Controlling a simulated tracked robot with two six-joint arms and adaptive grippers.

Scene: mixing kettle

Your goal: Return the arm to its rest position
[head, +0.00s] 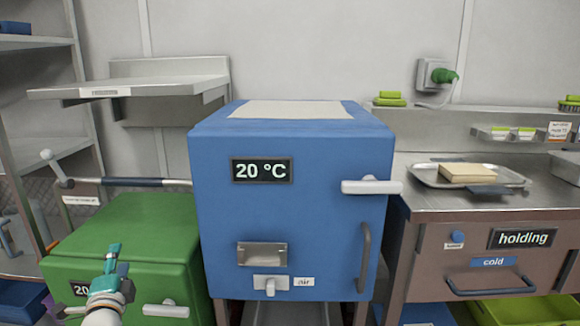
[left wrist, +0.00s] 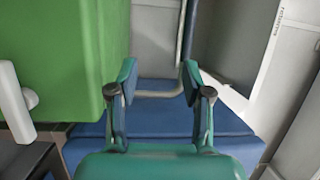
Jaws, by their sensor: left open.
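My left gripper (head: 112,258) shows at the lower left of the head view, in front of the green cabinet (head: 140,235). In the left wrist view its two teal fingers (left wrist: 160,100) stand apart with nothing between them. The green cabinet also fills the upper left of that view (left wrist: 65,60). A blue surface (left wrist: 160,125) lies behind the fingers there. My right gripper is in neither view.
A blue cabinet (head: 290,205) reading 20 °C stands in the middle, with a white latch handle (head: 370,187). To its right is a steel counter (head: 430,205) with a tray (head: 425,177) and a pale block (head: 467,173). A metal shelf (head: 150,85) hangs at the upper left.

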